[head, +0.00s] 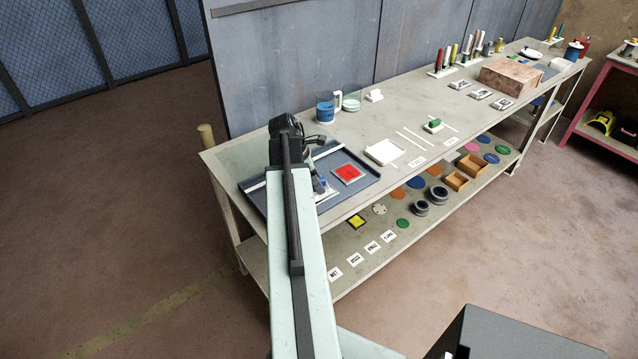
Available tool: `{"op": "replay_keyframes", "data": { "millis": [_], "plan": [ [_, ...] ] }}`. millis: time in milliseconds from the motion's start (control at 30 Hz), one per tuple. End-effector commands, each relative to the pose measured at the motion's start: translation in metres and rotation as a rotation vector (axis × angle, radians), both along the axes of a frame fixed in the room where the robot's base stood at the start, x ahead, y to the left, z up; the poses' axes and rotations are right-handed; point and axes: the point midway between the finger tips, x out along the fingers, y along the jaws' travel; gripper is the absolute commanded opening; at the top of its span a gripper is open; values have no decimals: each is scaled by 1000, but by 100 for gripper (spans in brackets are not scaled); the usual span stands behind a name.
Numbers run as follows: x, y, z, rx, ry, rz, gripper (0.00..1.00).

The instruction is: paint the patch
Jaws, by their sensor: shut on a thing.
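A red square patch (347,173) lies on a light plate in a dark shallow tray (256,196), at the near left end of the workbench. My arm reaches over the tray, and my gripper (318,182) is just left of the red patch, partly hidden by my arm. It is shut on a small tool, mostly hidden and too small to identify. I cannot tell whether the tool touches anything. A blue tin (325,112) stands behind the tray.
The workbench (390,120) carries a white tray (384,152), a green-topped item (433,124), racks of handled tools (452,58) and a brick block (511,77). Its lower shelf holds coloured discs, tins and white label cards (335,273). A red bench stands right. Floor is clear at left.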

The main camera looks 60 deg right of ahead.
Motion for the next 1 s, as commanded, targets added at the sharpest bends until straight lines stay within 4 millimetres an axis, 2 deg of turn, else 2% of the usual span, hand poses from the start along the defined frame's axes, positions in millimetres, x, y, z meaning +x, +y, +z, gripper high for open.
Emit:
{"op": "replay_keyframes", "data": {
  "millis": [500, 767, 1000],
  "plan": [
    [38, -20, 2, 1, -2, 1, 17],
    [36, -18, 0, 1, -2, 0, 17],
    [18, -8, 0, 1, -1, -2, 17]
  ]
}}
